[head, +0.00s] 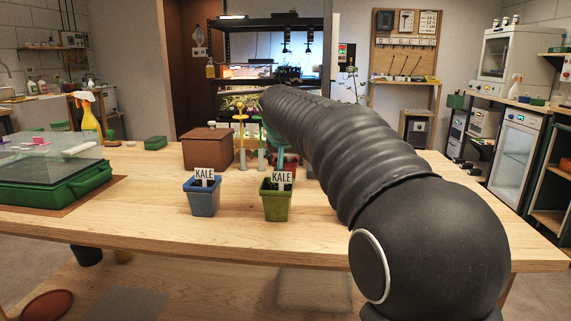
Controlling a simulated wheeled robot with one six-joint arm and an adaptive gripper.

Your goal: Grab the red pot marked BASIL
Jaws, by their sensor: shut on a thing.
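A red pot (291,161) shows only in part on the table, behind the green pot and beside my dark ribbed arm. No label on it can be read from here. My gripper (285,152) is at the far end of the arm, at the red pot, and is mostly hidden by the arm. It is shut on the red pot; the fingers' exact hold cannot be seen. A blue pot (202,201) with a white KALE tag and a green pot (276,206) with a KALE tag stand upright nearer the front.
A brown box (207,150) stands left of the red pot, beside small yellow and teal stands. A green case with a clear lid (45,180) is at the left, with a yellow spray bottle (87,117) behind. The wooden table's (150,215) front left is clear.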

